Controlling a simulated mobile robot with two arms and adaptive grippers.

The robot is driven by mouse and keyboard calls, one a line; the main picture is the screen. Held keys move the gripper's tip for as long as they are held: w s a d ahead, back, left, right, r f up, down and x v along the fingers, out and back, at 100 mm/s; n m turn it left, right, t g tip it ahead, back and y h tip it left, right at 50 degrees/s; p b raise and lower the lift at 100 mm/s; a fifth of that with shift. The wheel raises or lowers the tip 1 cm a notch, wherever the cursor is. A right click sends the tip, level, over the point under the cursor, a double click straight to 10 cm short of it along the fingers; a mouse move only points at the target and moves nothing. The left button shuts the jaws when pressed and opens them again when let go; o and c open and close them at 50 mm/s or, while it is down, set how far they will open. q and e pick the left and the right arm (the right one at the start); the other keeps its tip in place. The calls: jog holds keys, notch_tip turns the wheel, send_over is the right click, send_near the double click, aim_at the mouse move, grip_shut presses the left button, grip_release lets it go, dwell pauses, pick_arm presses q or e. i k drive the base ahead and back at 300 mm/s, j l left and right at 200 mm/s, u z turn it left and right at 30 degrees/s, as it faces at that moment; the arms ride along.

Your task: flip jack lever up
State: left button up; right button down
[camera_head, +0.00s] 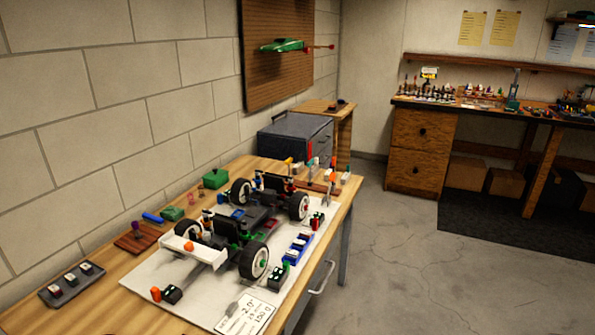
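An RC racecar (250,217) with black tires, an open dark chassis and a white rear wing (193,250) stands on a white mat (203,291) on the wooden workbench (106,285). I cannot make out a jack or its lever for sure; the underside of the car is mostly hidden by its wheels and chassis. Small black blocks with colored parts sit by the car: one with an orange piece (172,294) at the front left, one with green (277,275) near the rear wheel, one with red (317,220) at the right. Neither of my grippers shows.
A black tray (72,284), a brown board (136,239), a green box (215,178) and a printed card (246,314) lie around the car. A second cluttered bench (480,108) is far right. The concrete floor (390,255) between is clear.

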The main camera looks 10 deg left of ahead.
aim_at(332, 176)
jog(key=i+l+u, duration=0.7)
jog(key=l+u, duration=0.3)
